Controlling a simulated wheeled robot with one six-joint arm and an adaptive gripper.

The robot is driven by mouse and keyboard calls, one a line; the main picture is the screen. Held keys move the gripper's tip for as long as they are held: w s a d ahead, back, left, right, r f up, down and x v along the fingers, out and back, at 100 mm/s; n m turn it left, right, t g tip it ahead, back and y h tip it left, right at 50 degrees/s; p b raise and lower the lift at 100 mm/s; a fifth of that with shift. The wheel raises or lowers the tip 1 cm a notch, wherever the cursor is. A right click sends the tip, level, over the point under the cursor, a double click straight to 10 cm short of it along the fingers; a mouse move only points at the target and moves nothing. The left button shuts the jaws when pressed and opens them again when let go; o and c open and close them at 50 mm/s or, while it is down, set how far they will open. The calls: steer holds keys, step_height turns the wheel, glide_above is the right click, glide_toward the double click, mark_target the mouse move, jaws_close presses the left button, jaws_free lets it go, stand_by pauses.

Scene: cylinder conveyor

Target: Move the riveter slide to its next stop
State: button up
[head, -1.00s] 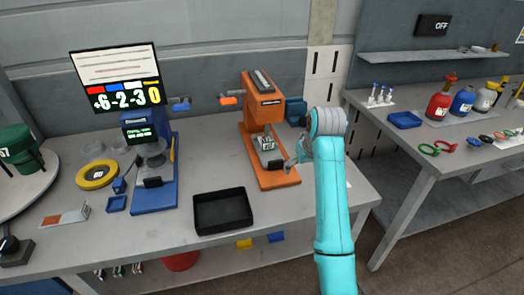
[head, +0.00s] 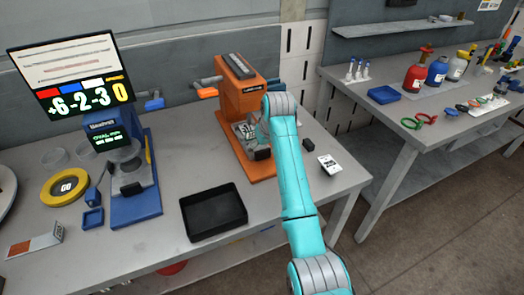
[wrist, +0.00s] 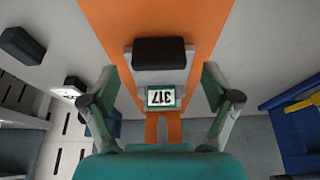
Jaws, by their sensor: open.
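The orange riveter (head: 236,100) stands on the grey workbench, a little right of the black tray. Its slide has a black block (wrist: 159,53) at one end and a small plate marked 317 (wrist: 161,97), upside down in the wrist view. In the head view the black block (head: 263,153) shows at the riveter's front, beside my arm. My gripper (wrist: 159,74) is open and empty, with one finger on each side of the slide, apart from it in the picture. In the head view the gripper (head: 250,132) is small and partly hidden among the riveter's parts.
A blue machine (head: 133,195) stands to the left, below a screen (head: 75,75). A black tray (head: 214,213) lies between the machines. A white card (head: 329,164) lies right of my arm. The second bench (head: 400,130) holds bottles and a blue bin (head: 383,95).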

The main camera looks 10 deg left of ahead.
steer(key=shift+x, duration=1.4)
